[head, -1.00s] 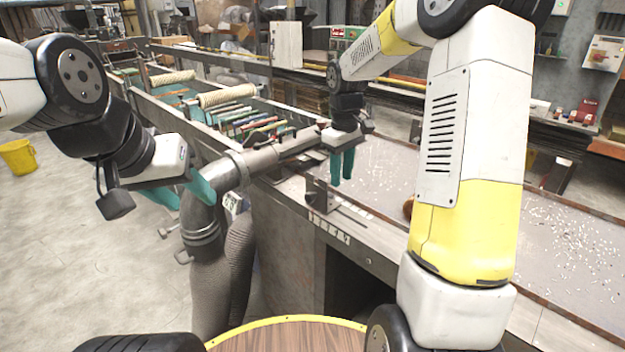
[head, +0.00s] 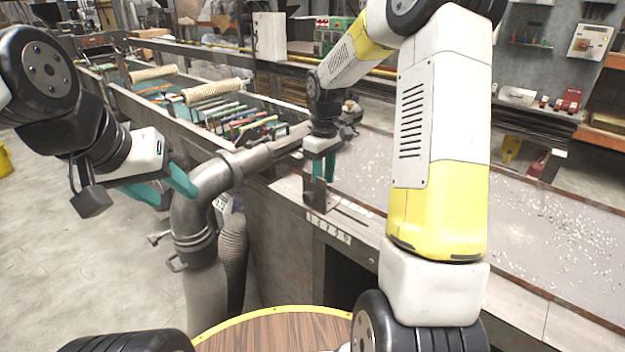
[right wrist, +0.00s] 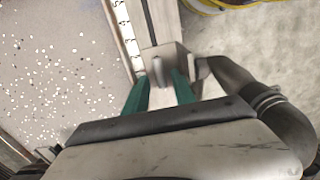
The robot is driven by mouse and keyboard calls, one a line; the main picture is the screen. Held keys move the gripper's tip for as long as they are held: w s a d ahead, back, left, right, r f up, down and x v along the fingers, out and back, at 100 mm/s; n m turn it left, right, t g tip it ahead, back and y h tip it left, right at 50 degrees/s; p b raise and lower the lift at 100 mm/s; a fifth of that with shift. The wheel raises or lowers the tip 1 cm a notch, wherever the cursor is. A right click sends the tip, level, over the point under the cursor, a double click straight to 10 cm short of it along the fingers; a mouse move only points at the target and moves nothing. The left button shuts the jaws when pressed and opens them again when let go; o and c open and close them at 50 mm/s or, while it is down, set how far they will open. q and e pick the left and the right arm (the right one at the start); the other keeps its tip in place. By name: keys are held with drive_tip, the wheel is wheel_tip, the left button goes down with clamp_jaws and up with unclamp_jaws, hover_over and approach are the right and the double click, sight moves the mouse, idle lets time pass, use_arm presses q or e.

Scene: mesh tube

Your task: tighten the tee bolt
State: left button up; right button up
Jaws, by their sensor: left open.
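A grey metal pipe (head: 210,180) bends down at the bench's front left. Its lower clamp (head: 195,240) carries a small T-shaped bolt (head: 158,238) sticking out to the left. My left gripper (head: 166,188) is open and empty, its teal fingers just left of the pipe bend and above that bolt. My right gripper (head: 320,170) is over the bench at a small upright metal bracket (head: 316,192). In the right wrist view its fingers (right wrist: 160,92) are apart, on either side of a grey metal part (right wrist: 158,70); contact cannot be told.
A mesh hose (head: 234,255) hangs below the pipe beside the bench (head: 290,235). A rack of coloured rods (head: 240,118) lies behind. A round wooden top (head: 275,335) is at the bottom. The floor (head: 80,250) at left is clear.

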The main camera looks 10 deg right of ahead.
drive_tip(key=shift+f, duration=2.1)
clamp_jaws()
